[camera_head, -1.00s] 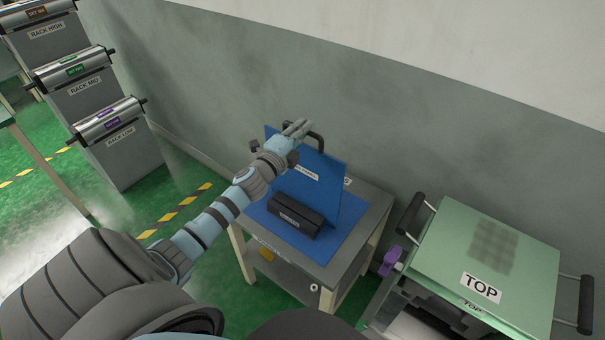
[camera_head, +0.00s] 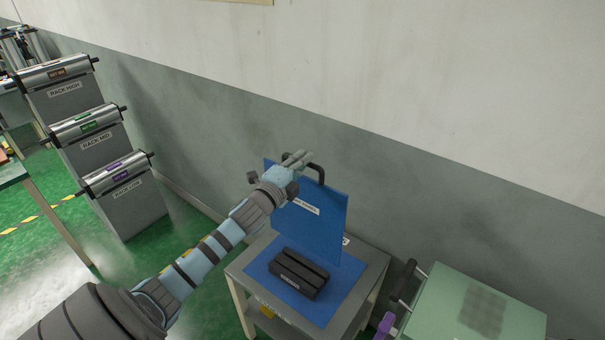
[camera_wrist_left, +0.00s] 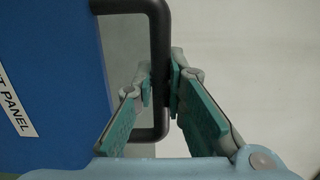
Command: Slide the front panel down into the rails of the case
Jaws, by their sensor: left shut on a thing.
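The front panel (camera_head: 318,224) is a blue upright plate with a white label and a black handle. In the head view it hangs above and behind a black slotted stand (camera_head: 299,273), whose slot shows empty. My left gripper (camera_head: 297,158) is at the panel's top edge. In the left wrist view the fingers (camera_wrist_left: 168,92) are shut on the black handle (camera_wrist_left: 160,40), with the blue panel (camera_wrist_left: 55,85) to the left. I cannot make out a case with rails for certain. My right gripper is not in view.
The stand is on a blue mat (camera_head: 262,262) on a small grey table (camera_head: 372,275) by the wall. A green-topped unit (camera_head: 450,300) with black handles stands at lower right, partly cut off. Grey racks with rollers (camera_head: 120,175) stand at left.

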